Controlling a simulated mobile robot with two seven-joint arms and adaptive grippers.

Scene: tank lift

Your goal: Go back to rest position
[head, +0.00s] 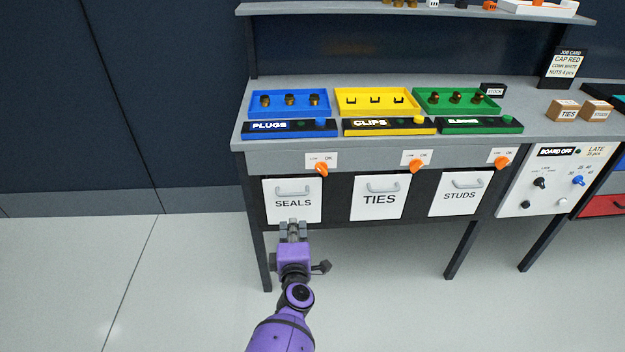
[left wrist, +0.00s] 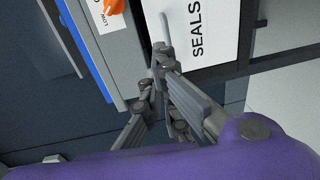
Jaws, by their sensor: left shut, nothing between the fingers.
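My left gripper (head: 293,230) is shut and empty, in front of the lower edge of the white SEALS drawer front (head: 292,203) in the head view. In the left wrist view the fingers (left wrist: 155,75) are close to the SEALS panel (left wrist: 210,30) and its handle; I cannot tell whether they touch. The SEALS drawer looks closed, flush with the TIES drawer (head: 379,198) and the STUDS drawer (head: 459,194). My right gripper is in neither view.
The grey workbench (head: 290,158) carries a blue tray (head: 290,115), a yellow tray (head: 376,112) and a green tray (head: 456,113). Orange knobs (head: 322,170) sit on its front edge. Dark legs stand below. The floor (head: 180,290) to the left is clear.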

